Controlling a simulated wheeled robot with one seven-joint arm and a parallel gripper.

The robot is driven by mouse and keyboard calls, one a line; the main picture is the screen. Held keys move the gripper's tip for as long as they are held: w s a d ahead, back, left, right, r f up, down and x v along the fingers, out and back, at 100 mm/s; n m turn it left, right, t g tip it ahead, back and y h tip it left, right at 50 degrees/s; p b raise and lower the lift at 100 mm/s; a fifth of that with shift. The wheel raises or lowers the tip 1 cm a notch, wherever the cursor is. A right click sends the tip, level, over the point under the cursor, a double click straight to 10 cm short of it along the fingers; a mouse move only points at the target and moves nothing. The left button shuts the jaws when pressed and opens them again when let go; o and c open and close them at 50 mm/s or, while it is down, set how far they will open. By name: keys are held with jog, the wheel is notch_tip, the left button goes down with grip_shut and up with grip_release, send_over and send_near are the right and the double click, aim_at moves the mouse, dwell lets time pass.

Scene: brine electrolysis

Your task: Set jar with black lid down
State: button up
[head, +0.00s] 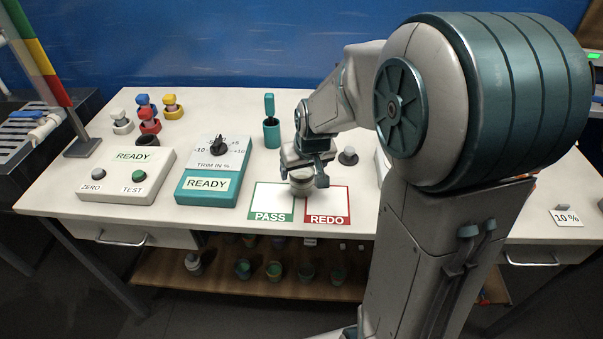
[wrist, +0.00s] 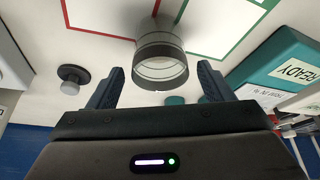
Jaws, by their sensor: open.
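A small jar (head: 301,186) stands under my gripper (head: 304,174), at the border between the PASS box (head: 270,197) and the REDO box (head: 328,200). In the wrist view the jar (wrist: 160,52) shows a dark grey band and a pale round end. My gripper (wrist: 160,72) is open there, with one finger on each side of the jar and a visible gap to both. The jar looks upright on the white table. My gripper covers part of it in the head view, and I cannot make out a black lid clearly.
A teal trim meter (head: 212,172) and a READY test box (head: 127,177) stand to the left. A teal holder (head: 271,132) and a grey knob (head: 348,156) stand behind. Several coloured-lid jars (head: 149,121) are at the back left. The table front is clear.

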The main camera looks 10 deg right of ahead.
jog(key=v, duration=0.7)
jog(key=s+m+g, duration=0.1)
jog(key=s, duration=1.5)
jog(key=shift+s+f+g, duration=0.4)
